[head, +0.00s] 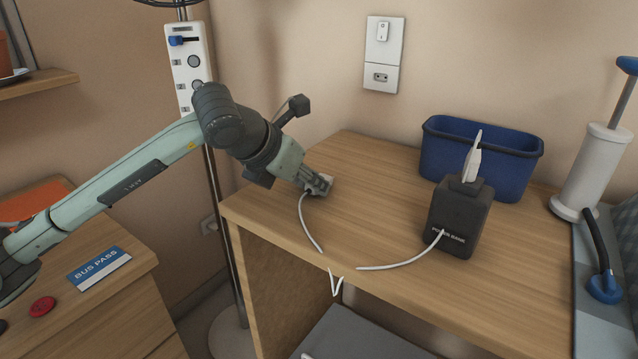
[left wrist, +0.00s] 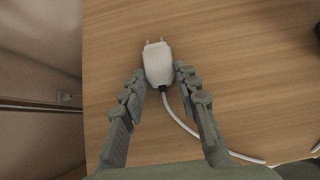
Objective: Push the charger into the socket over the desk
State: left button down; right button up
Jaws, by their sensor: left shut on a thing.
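The charger (head: 321,184) is a small white block, partly hidden by my left gripper (head: 316,182) in the head view. In the left wrist view the charger (left wrist: 158,63) sits between the fingertips of my left gripper (left wrist: 161,80), its two prongs pointing to the top of the picture. The gripper is shut on it, low over the left part of the desk (head: 375,190); I cannot tell whether it touches the top. A white cable trails from it. The socket (head: 381,77) is the lower part of a white wall plate above the desk, apart from the charger. My right gripper is not in view.
A dark power base (head: 460,218) with a white item on top stands right of the charger. White cable (head: 403,264) runs from it toward the desk's front edge. A blue bin (head: 475,160) stands at the back right. A power strip (head: 188,68) hangs on a pole at left.

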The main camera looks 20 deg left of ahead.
pick_arm(q)
jog(key=shift+r, duration=0.1)
notch_tip(320, 180, up, 7)
jog(key=p, duration=0.3)
dwell(0.5)
